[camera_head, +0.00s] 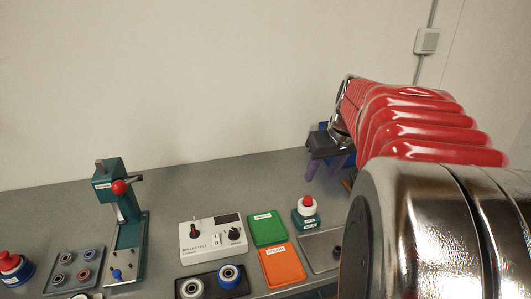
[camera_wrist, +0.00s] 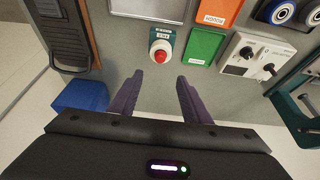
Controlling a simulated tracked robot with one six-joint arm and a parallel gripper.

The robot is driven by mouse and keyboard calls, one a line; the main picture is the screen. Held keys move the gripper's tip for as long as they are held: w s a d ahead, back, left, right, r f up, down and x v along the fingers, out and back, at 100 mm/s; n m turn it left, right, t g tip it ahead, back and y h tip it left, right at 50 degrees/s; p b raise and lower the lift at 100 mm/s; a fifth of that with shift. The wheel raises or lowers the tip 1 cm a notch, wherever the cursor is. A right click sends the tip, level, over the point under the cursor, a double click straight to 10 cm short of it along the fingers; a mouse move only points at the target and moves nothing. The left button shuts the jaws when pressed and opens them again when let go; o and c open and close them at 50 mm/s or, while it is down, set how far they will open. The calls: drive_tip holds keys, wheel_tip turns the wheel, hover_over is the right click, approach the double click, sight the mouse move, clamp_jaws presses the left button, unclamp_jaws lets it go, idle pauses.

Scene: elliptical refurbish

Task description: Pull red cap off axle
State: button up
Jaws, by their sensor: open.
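The red cap (camera_head: 307,201) sits on top of a white round part (camera_head: 306,209) on a labelled teal block (camera_head: 300,221), right of the green tray. In the wrist view the red cap (camera_wrist: 161,56) shows from above, ahead of the fingertips and roughly centred between them. The axle under the cap is hidden. My gripper (camera_wrist: 160,76) has two purple fingers, apart and empty. In the head view my gripper (camera_head: 323,168) is above the bench, behind and right of the cap, and not touching it.
A green tray (camera_head: 267,229), an orange tray (camera_head: 282,266) and a white test box (camera_head: 212,240) stand left of the cap. A grey tray (camera_head: 318,242) is close in front. A teal press (camera_head: 128,215) stands farther left. A blue box (camera_wrist: 80,96) lies left in the wrist view.

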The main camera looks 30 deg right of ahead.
sight(308, 197)
drive_tip(key=x, duration=1.3)
drive_tip(key=shift+w+f, duration=0.2)
drive_tip(key=shift+f, duration=0.1)
drive_tip(key=shift+c, duration=0.4)
clamp_jaws()
idle(0.4)
